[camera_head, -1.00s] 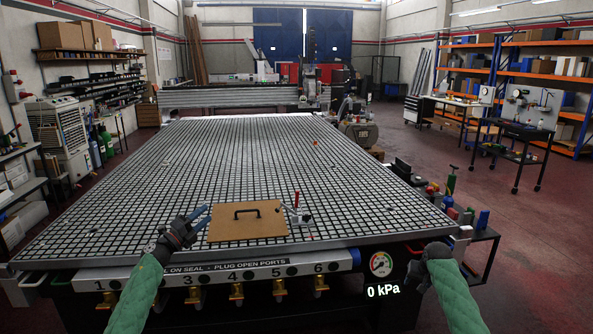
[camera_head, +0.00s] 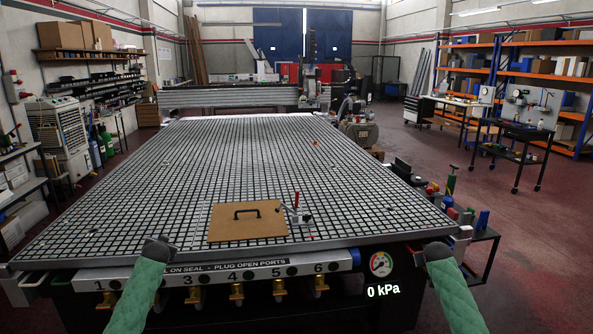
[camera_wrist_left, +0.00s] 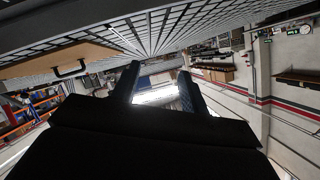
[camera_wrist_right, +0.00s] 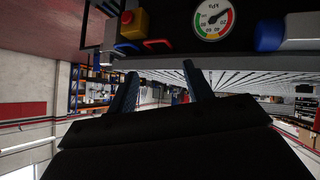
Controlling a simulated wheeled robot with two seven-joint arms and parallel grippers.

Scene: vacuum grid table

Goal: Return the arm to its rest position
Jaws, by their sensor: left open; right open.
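My left arm comes in from the left in the head view, and its wrist (camera_head: 158,248) is at the table's front edge. The left gripper's fingers are hidden there but show open and empty in the left wrist view (camera_wrist_left: 157,82). My right wrist (camera_head: 437,250) is at the front right corner, beside the pressure gauge. The right gripper is open and empty in the right wrist view (camera_wrist_right: 160,78). A brown wooden board (camera_head: 247,224) with a black handle lies flat on the grid table (camera_head: 240,150), apart from both grippers.
A toggle clamp with a red handle (camera_head: 297,202) stands at the board's right edge. The gauge (camera_head: 381,263) is on the front panel, with a 0 kPa readout below it. Numbered ports with brass valves (camera_head: 236,291) line the front. A side cart (camera_head: 480,236) stands at right.

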